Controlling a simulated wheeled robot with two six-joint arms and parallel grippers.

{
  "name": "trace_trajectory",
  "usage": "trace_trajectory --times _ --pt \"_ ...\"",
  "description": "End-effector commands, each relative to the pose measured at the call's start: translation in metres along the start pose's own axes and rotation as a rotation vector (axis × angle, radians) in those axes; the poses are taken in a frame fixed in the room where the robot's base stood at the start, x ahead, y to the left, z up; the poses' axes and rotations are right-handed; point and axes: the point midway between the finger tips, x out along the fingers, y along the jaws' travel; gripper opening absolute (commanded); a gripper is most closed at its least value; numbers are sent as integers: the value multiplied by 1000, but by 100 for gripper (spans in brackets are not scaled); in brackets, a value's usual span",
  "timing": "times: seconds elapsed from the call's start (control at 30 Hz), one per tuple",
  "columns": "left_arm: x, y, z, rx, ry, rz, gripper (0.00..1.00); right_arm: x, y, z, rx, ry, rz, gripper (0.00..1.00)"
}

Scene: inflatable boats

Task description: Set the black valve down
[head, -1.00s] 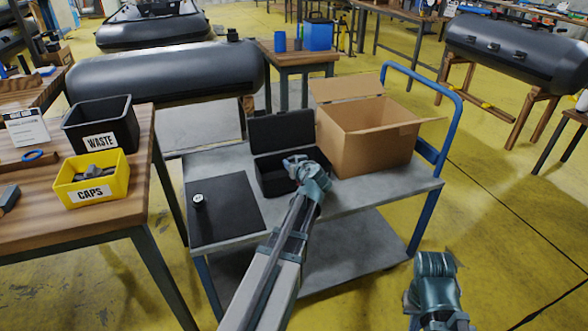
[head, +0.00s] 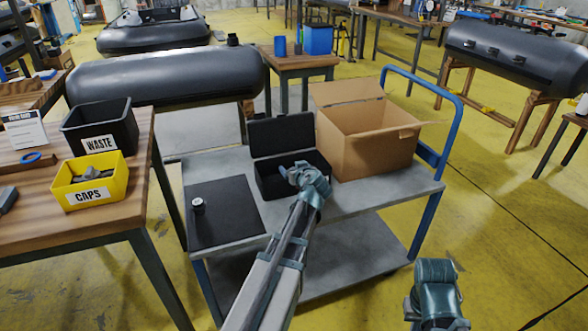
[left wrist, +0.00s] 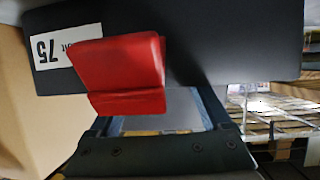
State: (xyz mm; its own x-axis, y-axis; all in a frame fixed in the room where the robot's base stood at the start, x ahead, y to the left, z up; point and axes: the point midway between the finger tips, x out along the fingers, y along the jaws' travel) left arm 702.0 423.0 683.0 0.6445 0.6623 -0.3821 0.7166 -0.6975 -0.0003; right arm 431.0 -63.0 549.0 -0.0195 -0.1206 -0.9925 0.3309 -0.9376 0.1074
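A small black cylinder with a pale top (head: 198,206), which looks like a valve, stands upright on the black mat (head: 225,222) on the cart. My left gripper (head: 297,176) is at the open black case (head: 262,180), over its front edge. Its fingertips are partly hidden, and I cannot make out a valve in it. In the left wrist view a red folded piece (left wrist: 118,75) lies in front of a black panel (left wrist: 225,40) with a white label; what it belongs to is unclear. My right gripper (head: 437,290) is at the lower right, away from the cart, its fingers unclear.
An open cardboard box (head: 370,135) stands right of the case on the grey cart (head: 330,200) with its blue handle (head: 450,120). A wooden table (head: 125,180) at left holds a black WASTE bin (head: 85,142) and a yellow CAPS bin (head: 68,188).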

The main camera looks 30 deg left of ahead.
Motion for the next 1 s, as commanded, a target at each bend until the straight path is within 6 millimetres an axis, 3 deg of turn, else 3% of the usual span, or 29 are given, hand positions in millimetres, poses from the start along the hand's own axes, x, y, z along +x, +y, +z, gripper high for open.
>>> trace_trajectory --times 0.23,0.4,0.7,1.0 --pt "0 0 -1 0 0 0 82 -1 0 0 0 0 0 0" --pt "-6 0 -15 0 0 0 82 -17 2 1 1 0 -1 0" --pt "-74 -2 -14 1 0 3 82 -41 3 2 3 -1 -6 0" --pt "-117 0 -12 1 0 2 82 -56 4 3 3 -1 -9 0"
